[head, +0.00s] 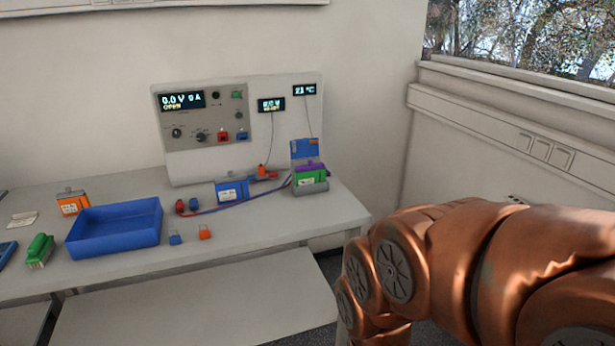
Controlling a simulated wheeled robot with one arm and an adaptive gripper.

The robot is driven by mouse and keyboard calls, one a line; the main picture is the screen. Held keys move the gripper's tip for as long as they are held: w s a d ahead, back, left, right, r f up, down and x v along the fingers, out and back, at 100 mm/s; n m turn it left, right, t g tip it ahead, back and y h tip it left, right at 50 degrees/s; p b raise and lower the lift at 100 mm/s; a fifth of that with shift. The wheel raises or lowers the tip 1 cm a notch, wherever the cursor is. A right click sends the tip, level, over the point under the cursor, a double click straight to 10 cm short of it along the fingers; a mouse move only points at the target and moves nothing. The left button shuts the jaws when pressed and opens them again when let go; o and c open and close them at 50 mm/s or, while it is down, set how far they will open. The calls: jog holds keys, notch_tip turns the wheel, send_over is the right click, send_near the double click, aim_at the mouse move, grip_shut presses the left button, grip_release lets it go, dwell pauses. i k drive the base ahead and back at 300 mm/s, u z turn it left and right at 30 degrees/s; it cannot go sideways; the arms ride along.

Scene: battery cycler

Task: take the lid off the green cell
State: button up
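The green cell (312,181) has a white label and sits upright in a grey holder (311,190) at the right end of the bench. A purple strip (308,167) lies along its top, and a blue panel (305,149) stands just above and behind it. I cannot tell which of these, if either, is the lid. Red and blue leads run up to the cell's left side. My copper-coloured arm fills the lower right, in front of and to the right of the bench. My gripper is out of the picture.
A blue tray (115,243), an orange cell (73,204) and a green brush-like object (39,250) are at the left. A blue cell (232,190) stands mid-bench, with small blue and orange pieces in front. The cycler panel (205,119) stands behind. The bench's front right is clear.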

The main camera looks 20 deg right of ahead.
aim_at(310, 167)
jog(key=u, duration=0.4)
jog(key=i, duration=1.9)
jog(key=z, duration=0.35)
